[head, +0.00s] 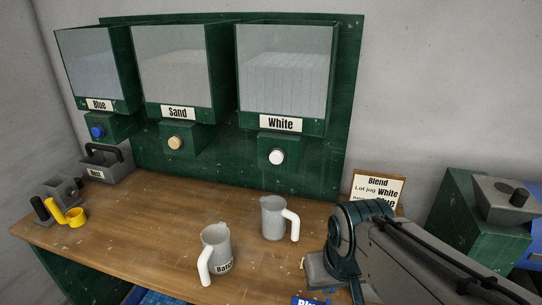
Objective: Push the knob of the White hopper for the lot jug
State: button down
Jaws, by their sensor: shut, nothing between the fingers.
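The White hopper (285,75) is the rightmost of three clear-fronted hoppers on a green backboard, with pale contents. Its white round knob (277,156) sits on a green block below the label. A grey jug with a white handle (273,217) stands upright on the bench, in front of and below that knob; no label shows on it. A second grey jug (215,248), with a label starting "Batc", stands nearer, to the left. Which one is the lot jug I cannot read. My arm reaches in from the lower right; my gripper's fingers do not show.
The Sand hopper (178,70) has a tan knob, the Blue hopper (92,65) a blue one. A blend card (378,190) names lot jug and White. The bench's middle left (150,215) is clear.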

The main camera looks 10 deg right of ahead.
aim_at(276, 157)
jog(key=k, duration=1.35)
jog(key=u, duration=0.65)
jog(key=i, duration=1.25)
jog(key=z, duration=0.25)
